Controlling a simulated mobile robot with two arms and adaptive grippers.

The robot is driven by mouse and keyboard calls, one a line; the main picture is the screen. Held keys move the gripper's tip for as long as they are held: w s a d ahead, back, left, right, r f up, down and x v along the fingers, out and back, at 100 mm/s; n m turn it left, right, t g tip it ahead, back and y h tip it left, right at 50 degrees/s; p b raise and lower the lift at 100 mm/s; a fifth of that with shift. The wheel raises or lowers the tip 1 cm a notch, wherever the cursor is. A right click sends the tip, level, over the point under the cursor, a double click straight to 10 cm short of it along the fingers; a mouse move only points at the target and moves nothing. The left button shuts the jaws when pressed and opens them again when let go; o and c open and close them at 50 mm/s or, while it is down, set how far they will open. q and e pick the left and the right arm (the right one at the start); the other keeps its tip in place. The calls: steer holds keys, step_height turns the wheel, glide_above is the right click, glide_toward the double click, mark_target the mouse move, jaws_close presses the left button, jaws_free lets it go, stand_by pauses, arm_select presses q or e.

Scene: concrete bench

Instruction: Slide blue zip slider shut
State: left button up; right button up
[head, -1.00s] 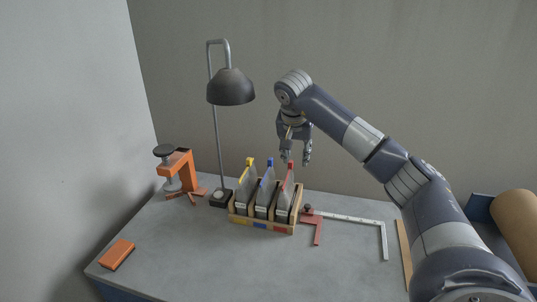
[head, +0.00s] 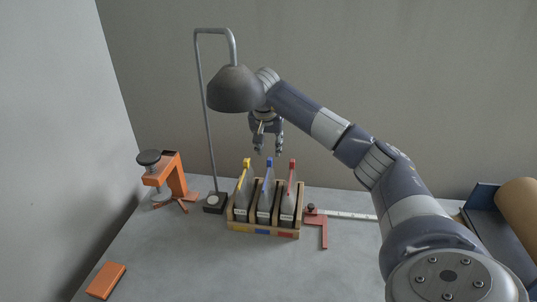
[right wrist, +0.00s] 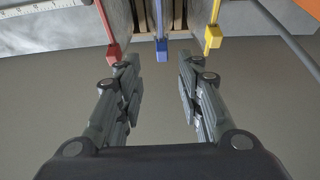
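The blue zip slider (head: 269,163) sits at the top of the middle grey pouch (head: 266,201), which stands upright in a wooden rack (head: 240,227). The blue slider also shows in the right wrist view (right wrist: 161,50), between the two fingers and beyond their tips. My right gripper (head: 268,153) is open and empty. It hangs just above the blue slider, pointing down, and looks apart from it. My left gripper is not in view.
A yellow slider (head: 246,163) and a red slider (head: 293,164) top the neighbouring pouches, close on either side. A desk lamp (head: 235,90) overlaps my right wrist in the picture. An orange clamp (head: 172,175), an orange block (head: 106,280) and a square (head: 323,230) lie around the rack.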

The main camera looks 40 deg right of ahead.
mark_target(270, 159)
steer(key=x, duration=0.4)
steer(key=p+x, duration=0.1)
steer(key=x, duration=0.1)
steer(key=shift+w+f, duration=0.1)
steer(key=shift+w, duration=0.2)
steer(key=shift+d+f, duration=0.1)
steer(key=shift+f, duration=0.3)
jaws_close()
